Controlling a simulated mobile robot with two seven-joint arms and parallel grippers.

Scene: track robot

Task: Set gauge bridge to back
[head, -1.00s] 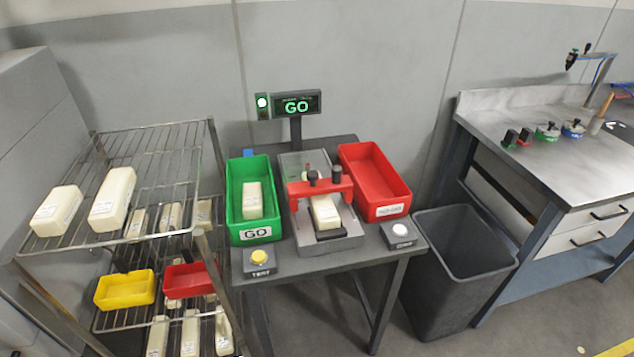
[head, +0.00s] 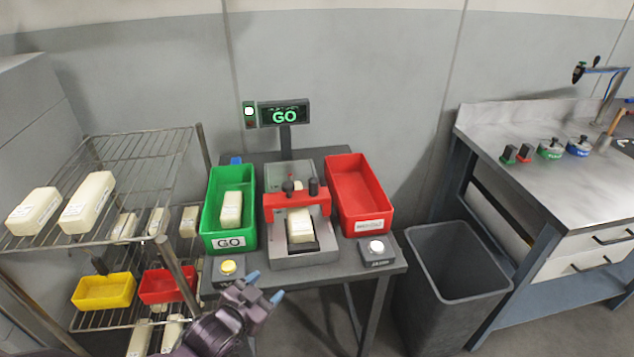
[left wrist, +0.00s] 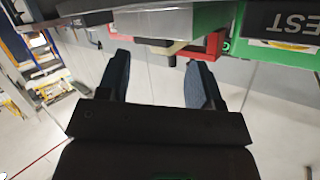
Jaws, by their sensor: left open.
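The red gauge bridge (head: 297,203) with dark knobs spans the grey gauge fixture (head: 300,258) on the small table. A cream block (head: 300,225) sits in the fixture under and in front of the bridge. The display (head: 284,115) behind reads GO in green. My left gripper (head: 265,286) is open and empty, low in front of the table near the yellow button (head: 228,267). In the left wrist view the two dark blue fingers (left wrist: 157,80) stand apart with nothing between them. My right gripper does not show.
A green GO bin (head: 212,215) with a cream block stands left of the fixture, a red bin (head: 362,195) right. A white button (head: 376,247) sits front right. A wire rack (head: 140,160) stands left, a grey waste bin (head: 455,275) and workbench (head: 550,190) right.

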